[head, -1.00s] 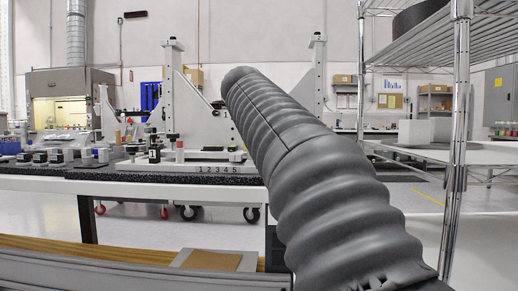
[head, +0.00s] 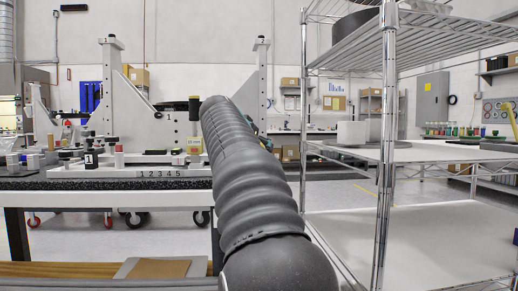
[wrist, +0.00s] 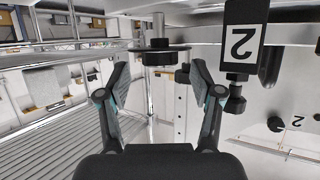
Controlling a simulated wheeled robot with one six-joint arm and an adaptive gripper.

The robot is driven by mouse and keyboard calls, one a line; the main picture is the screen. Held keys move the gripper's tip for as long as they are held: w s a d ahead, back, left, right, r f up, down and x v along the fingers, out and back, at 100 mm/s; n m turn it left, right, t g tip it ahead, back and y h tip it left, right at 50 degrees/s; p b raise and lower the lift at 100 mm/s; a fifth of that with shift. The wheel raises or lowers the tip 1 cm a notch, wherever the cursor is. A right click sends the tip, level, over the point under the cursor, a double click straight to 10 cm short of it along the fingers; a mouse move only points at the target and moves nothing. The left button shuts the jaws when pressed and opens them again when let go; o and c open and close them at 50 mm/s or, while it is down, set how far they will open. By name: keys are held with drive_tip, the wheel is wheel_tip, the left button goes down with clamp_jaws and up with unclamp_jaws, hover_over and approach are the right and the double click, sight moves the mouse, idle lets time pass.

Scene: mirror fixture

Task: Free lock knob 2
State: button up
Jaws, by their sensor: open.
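My gripper (wrist: 159,72) is open in the wrist view, one finger on each side. A dark round knob-like disc (wrist: 158,57) with a short bolt shows between the fingertips; I cannot tell its depth or whether it is lock knob 2. Right of the fingers hangs a black block with a white upside-down "2" label (wrist: 243,42). The pale fixture plate behind bears another "2" (wrist: 298,121) beside a black knob (wrist: 276,124). In the head view, my arm hides most of the gripper and the fixture part behind it. The fixture's right post (head: 262,80) is marked 2.
A wire shelf rack (head: 386,130) stands close on the right. The fixture's left post (head: 111,85) and the bench edge (head: 110,196) lie to the left. Several small blocks and knobs stand on the bench, including a black block marked 1 (head: 90,158).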

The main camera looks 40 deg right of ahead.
drive_tip(key=shift+x, duration=0.85)
drive_tip(key=c, duration=1.1)
drive_tip(key=shift+s+d+n+t+y, duration=0.15)
drive_tip(key=shift+n+t+y, duration=0.35)
drive_tip(key=shift+n+t, duration=0.25)
drive_tip(key=shift+c, duration=0.2)
drive_tip(key=shift+n+t+y+p, duration=0.75)
drive_tip(key=shift+n+p, duration=0.1)
drive_tip(key=shift+n, duration=0.1)
drive_tip(key=shift+f+n+t+y+p, duration=0.1)
drive_tip(key=shift+n+t+y+p, duration=0.35)
drive_tip(key=shift+n+p, duration=0.1)
